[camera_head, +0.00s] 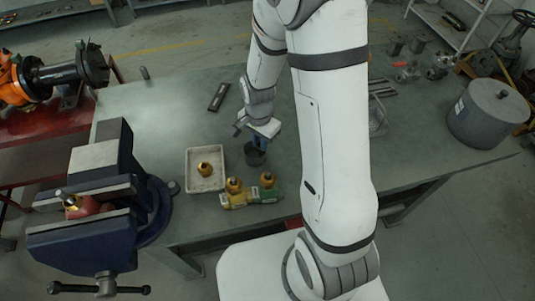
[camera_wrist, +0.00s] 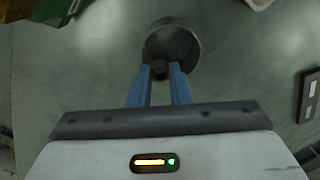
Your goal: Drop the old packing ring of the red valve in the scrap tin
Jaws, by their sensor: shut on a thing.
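My gripper (camera_head: 259,144) points down over the scrap tin (camera_head: 254,158), a small dark round can on the bench. In the wrist view the blue fingers (camera_wrist: 160,75) are shut on a small dark brown piece, seemingly the old packing ring (camera_wrist: 159,67). The piece shows in front of the near part of the open tin (camera_wrist: 172,44); its height above the rim is hard to tell. In the head view the fingers hide the piece. The red valve (camera_head: 80,207) is held in the jaws of the blue vise at left.
A white tray (camera_head: 193,182) with a brass part (camera_head: 204,168) stands left of the tin. The blue vise (camera_head: 85,240) fills the front left. A large grey pot (camera_head: 487,115) stands far right.

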